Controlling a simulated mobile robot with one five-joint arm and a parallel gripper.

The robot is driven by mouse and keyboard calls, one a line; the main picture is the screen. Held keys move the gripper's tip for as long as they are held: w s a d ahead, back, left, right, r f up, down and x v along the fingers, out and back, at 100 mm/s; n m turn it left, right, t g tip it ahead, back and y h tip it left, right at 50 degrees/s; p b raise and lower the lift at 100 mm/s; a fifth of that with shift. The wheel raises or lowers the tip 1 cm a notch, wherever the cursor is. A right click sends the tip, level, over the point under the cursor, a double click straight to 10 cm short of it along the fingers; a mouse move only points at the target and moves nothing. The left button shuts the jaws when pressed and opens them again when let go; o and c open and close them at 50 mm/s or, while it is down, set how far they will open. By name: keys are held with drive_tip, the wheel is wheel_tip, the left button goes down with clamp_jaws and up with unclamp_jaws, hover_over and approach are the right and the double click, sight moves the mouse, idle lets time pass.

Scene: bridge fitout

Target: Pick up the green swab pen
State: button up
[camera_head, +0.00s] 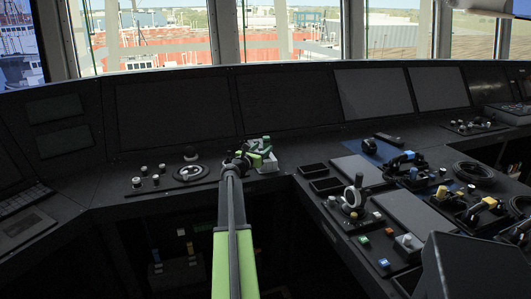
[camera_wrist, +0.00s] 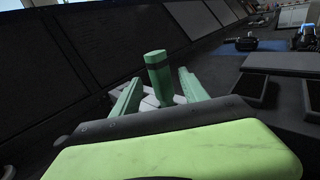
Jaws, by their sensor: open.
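The green swab pen (camera_wrist: 157,70) stands nearly upright in the wrist view, with a dark band below its top. It rises between the two green fingers of my open gripper (camera_wrist: 161,76), with a gap on either side. I cannot tell whether it is fully between the fingertips or just beyond them. Its base is in or behind a pale holder (camera_wrist: 150,103), partly hidden by the gripper. In the head view my gripper (camera_head: 254,157) reaches the console beside a small pale holder (camera_head: 268,168) with green items, which are too small to tell apart.
Dark sloping screens (camera_head: 288,103) rise behind the holder. Empty black trays (camera_head: 327,186) lie to its right, and a round dial control (camera_head: 190,172) to its left. A lever (camera_head: 354,190) and several small knobs stand farther right. A blue mat (camera_head: 378,151) lies beyond the trays.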

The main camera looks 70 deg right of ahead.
sight(265, 146)
drive_tip(key=d, duration=0.4)
drive_tip(key=shift+s+d, duration=0.3)
drive_tip(key=shift+s, duration=0.05)
clamp_jaws()
